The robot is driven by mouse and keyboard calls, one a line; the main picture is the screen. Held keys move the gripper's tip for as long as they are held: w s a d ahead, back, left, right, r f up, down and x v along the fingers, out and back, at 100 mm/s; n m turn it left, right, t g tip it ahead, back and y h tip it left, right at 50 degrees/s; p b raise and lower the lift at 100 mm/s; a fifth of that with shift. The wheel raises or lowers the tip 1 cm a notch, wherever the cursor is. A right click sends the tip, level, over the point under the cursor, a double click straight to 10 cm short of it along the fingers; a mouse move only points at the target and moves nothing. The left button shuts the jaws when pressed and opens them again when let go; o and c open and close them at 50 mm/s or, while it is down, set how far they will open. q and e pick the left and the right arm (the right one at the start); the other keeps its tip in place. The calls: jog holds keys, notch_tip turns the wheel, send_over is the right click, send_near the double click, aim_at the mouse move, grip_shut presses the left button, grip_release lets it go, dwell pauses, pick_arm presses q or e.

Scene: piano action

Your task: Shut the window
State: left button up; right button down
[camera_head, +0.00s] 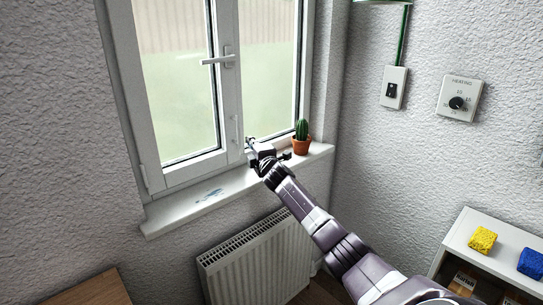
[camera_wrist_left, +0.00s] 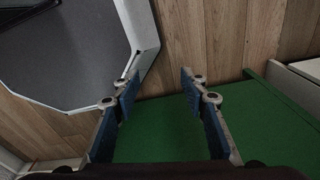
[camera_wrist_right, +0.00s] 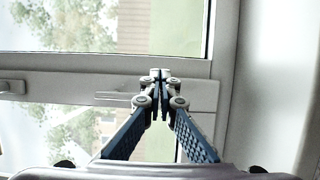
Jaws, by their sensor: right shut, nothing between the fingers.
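The white window (camera_head: 232,90) has two glazed sashes. The left sash (camera_head: 150,120) carries a lever handle (camera_head: 218,60) that lies horizontal, with a slim vertical pull (camera_head: 236,132) below it. I cannot tell for sure whether a gap is left at the sash edge. My right gripper (camera_head: 252,146) is shut and empty, low at the middle of the window, just right of the pull. In the right wrist view its closed fingertips (camera_wrist_right: 160,75) point at the white frame (camera_wrist_right: 195,92), beside the pull (camera_wrist_right: 113,97). My left gripper (camera_wrist_left: 158,85) is open and empty, away from the window.
A potted cactus (camera_head: 302,138) stands on the sill (camera_head: 180,214), close right of my right gripper. A radiator (camera_head: 258,262) is below. The left wrist view shows a green surface (camera_wrist_left: 165,130) and wooden floor (camera_wrist_left: 215,40).

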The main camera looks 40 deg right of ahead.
pick_arm(q)
jog(key=shift+w+d+f+b, duration=0.1)
jog(key=shift+d+f+b, duration=0.15)
jog(key=shift+f+b, duration=0.65)
pick_arm(e)
jog(key=s, duration=0.9)
jog(key=shift+f, duration=0.4)
